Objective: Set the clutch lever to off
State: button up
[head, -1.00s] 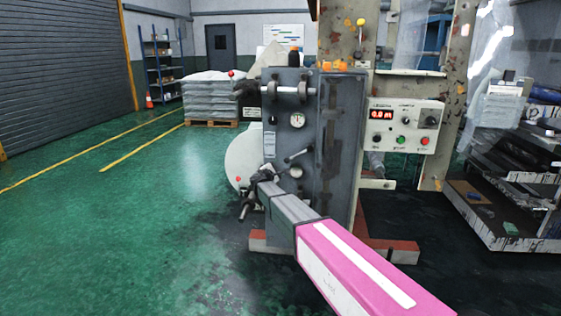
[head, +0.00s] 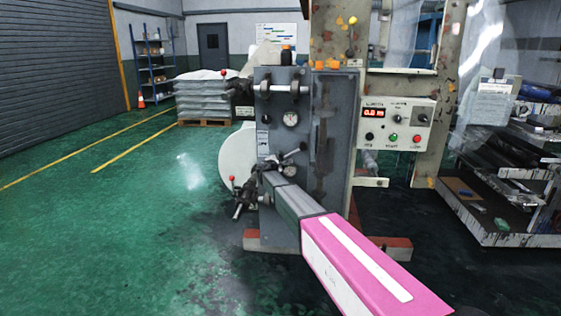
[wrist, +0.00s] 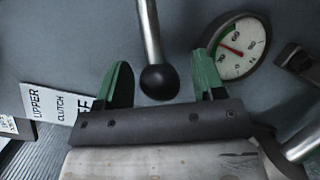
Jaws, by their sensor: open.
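In the wrist view a metal lever with a black ball knob (wrist: 158,83) hangs down from the top edge. My gripper (wrist: 163,63) is open, with one green finger on each side of the knob. Gaps show between the knob and both fingers, and it does not hold the lever. A white plate (wrist: 55,103) reading "UPPER CLUTCH" lies at the left; its last word is partly hidden and ends in "FF". In the head view my arm reaches the front of the grey machine (head: 280,225), and the gripper and lever are hard to tell apart there.
A round dial gauge (wrist: 238,47) is close to the right finger. A metal rod (wrist: 302,143) shows at the lower right. In the head view a control box (head: 395,122) is right of the machine, and a loaded cart (head: 505,190) stands farther right. Green floor at left is open.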

grip_shut()
jog(key=shift+r, duration=0.1)
jog(key=shift+a+r+m+g, duration=0.2)
jog(key=shift+a+r+m, duration=0.15)
jog(key=shift+r+m, duration=0.4)
jog(key=shift+a+r+m+g, duration=0.2)
jog(key=shift+a+r+m, duration=0.15)
jog(key=shift+r+m, duration=0.4)
jog(key=shift+a+r+m+g+y, duration=0.15)
jog(key=shift+r+m+y, duration=0.3)
jog(key=shift+r, duration=0.45)
jog(key=shift+a+r+m+g+y, duration=0.1)
jog(key=shift+r+m+g+y, duration=0.15)
jog(key=shift+r+m, duration=0.55)
jog(key=shift+r, duration=0.1)
grip_release()
